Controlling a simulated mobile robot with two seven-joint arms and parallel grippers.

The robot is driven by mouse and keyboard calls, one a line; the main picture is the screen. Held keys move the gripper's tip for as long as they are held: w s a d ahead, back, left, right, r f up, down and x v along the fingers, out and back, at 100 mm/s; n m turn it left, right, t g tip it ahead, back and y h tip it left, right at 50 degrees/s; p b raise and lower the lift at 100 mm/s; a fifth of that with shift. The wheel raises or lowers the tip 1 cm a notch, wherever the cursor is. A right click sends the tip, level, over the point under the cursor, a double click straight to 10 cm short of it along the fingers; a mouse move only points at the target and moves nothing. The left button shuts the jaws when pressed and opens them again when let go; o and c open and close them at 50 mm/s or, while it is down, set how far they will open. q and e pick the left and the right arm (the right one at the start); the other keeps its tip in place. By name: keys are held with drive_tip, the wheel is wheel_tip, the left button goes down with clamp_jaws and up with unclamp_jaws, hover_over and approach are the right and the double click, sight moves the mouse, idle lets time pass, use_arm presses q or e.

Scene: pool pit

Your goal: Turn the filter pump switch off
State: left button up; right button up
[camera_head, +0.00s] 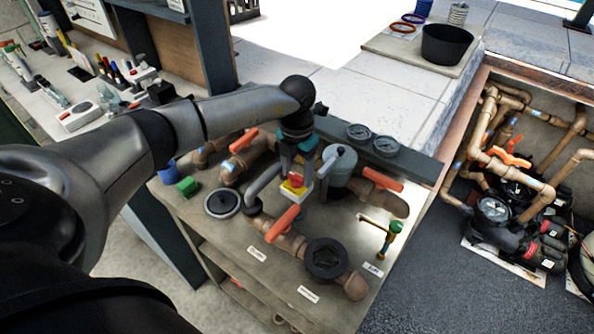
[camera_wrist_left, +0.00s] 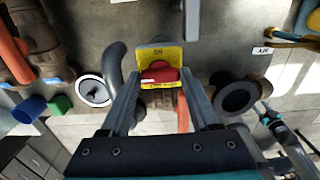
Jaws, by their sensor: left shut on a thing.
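The filter pump switch (camera_head: 296,184) is a small yellow box with a red knob, standing among the pipes on the bench. In the left wrist view its yellow plate (camera_wrist_left: 160,53) bears small letters that seem to read ON, and the red knob (camera_wrist_left: 160,75) lies in front of it. My left gripper (camera_head: 297,168) reaches down to the switch from above. Its two fingers (camera_wrist_left: 163,88) stand on either side of the red knob and are shut on it. Part of the knob's far side is hidden. My right gripper is not in view.
A green cube (camera_head: 188,186) sits at the left. The pit (camera_head: 400,290) lies to the right.

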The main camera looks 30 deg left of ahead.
sight(297, 176)
use_arm(q)
drive_tip(key=o, duration=1.4)
drive_tip(key=shift+c, duration=0.2)
wheel_tip(297, 176, up, 15)
drive_tip(key=b, duration=0.1)
drive_tip(key=shift+r+b, duration=0.2)
drive_tip(key=shift+b, duration=0.2)
drive_tip(key=shift+f, duration=0.1)
